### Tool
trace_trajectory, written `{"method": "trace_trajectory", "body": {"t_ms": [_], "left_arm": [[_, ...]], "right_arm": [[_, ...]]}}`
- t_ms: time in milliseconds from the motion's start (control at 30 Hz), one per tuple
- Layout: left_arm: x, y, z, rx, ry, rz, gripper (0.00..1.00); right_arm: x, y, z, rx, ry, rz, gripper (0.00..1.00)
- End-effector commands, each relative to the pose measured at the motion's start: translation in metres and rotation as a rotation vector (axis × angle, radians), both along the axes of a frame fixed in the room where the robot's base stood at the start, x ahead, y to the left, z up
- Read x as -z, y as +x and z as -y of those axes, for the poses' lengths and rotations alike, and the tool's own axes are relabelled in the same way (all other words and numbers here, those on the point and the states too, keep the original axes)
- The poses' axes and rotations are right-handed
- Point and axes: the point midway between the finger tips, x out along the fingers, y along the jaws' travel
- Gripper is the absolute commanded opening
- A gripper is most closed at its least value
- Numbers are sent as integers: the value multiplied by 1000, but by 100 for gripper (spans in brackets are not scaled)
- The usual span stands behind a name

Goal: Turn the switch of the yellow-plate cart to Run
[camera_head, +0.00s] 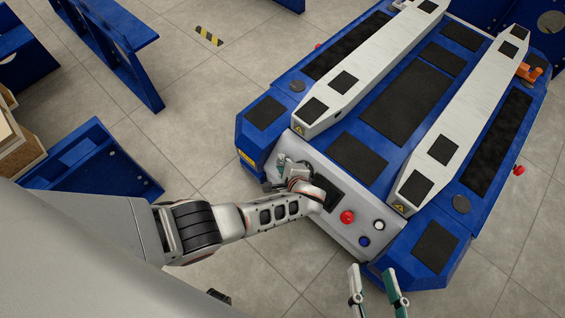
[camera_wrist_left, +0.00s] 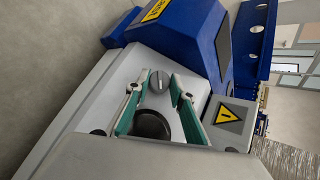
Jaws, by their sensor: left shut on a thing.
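The yellow-plate cart (camera_head: 212,150) is blue, with two pale rails on top; its yellow plate (camera_head: 247,159) is on the near left corner and also shows in the left wrist view (camera_wrist_left: 155,11). The switch (camera_wrist_left: 158,82) is a round grey knob with a dark pointer line, on the cart's grey panel. Its position lettering cannot be read. My left gripper (camera_wrist_left: 155,88) has its teal fingers on either side of the knob and is shut on it. In the head view my arm covers the switch. My right gripper (camera_head: 373,272) is open and empty, in front of the panel.
A red button (camera_head: 347,217), a white button (camera_head: 379,225) and a blue button (camera_head: 364,241) sit on the panel to the right of my left gripper. Blue metal frames (camera_head: 85,165) stand on the left. The tiled floor (camera_head: 190,85) between them and the cart is clear.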

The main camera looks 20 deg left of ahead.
Motion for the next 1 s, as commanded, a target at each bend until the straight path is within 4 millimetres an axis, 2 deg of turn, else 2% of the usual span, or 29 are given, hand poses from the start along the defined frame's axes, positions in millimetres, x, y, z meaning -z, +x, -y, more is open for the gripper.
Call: {"method": "trace_trajectory", "body": {"t_ms": [533, 567, 600, 1000], "left_arm": [[1, -1, -6, 13, 26, 4, 2], [1, -1, -6, 13, 26, 4, 28], [1, -1, -6, 13, 26, 4, 39], [0, 0, -2, 15, 20, 5, 40]], "right_arm": [[1, -1, -2, -3, 9, -4, 40], [1, -1, -2, -2, 8, -4, 40], [1, -1, -1, -2, 7, -4, 40], [1, -1, 0, -4, 1, -2, 40]]}}
